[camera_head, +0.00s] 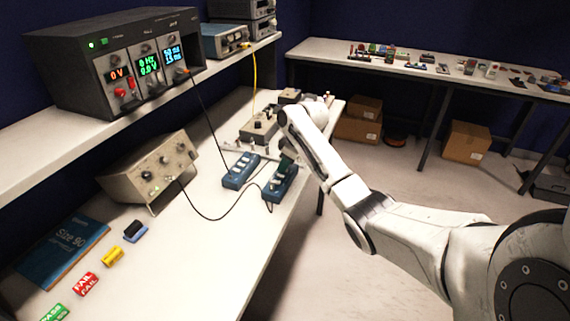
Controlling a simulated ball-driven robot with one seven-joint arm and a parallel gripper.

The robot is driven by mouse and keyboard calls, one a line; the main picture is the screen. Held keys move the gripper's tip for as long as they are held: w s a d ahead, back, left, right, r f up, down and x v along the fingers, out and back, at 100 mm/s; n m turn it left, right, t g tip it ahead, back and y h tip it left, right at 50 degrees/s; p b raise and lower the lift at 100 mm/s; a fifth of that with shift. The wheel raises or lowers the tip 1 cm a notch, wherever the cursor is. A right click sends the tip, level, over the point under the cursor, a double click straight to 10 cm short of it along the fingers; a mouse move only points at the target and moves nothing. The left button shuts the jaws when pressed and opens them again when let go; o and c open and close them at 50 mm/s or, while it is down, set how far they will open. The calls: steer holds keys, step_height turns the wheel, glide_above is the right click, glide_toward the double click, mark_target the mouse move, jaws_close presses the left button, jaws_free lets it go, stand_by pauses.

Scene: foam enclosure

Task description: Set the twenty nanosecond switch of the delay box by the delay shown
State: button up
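Two small blue boxes lie side by side on the white bench near its right edge. The left blue box (240,171) shows a row of pale switches on top. The right blue box (274,193) is partly covered by my gripper (287,162), whose dark fingertips are at or just above its far part. I cannot tell whether they touch it. The fingers are too small and dark to tell open from shut. Either blue box may be the delay box; no label or single switch position can be read. The instrument rack (113,62) on the shelf shows lit red, green and blue readouts.
A black cable (205,217) runs from the beige instrument (150,170) to the blue boxes. Another grey box with knobs (259,126) stands behind them. A blue book (62,250) and several coloured blocks lie at the front left.

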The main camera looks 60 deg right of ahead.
jaws_close()
steer(key=shift+w+r+g, duration=0.1)
steer(key=shift+w+g, duration=0.1)
steer(key=shift+g, duration=0.4)
steer(key=shift+w+g, duration=0.2)
steer(key=shift+g, duration=0.7)
steer(key=shift+o, duration=1)
jaws_free()
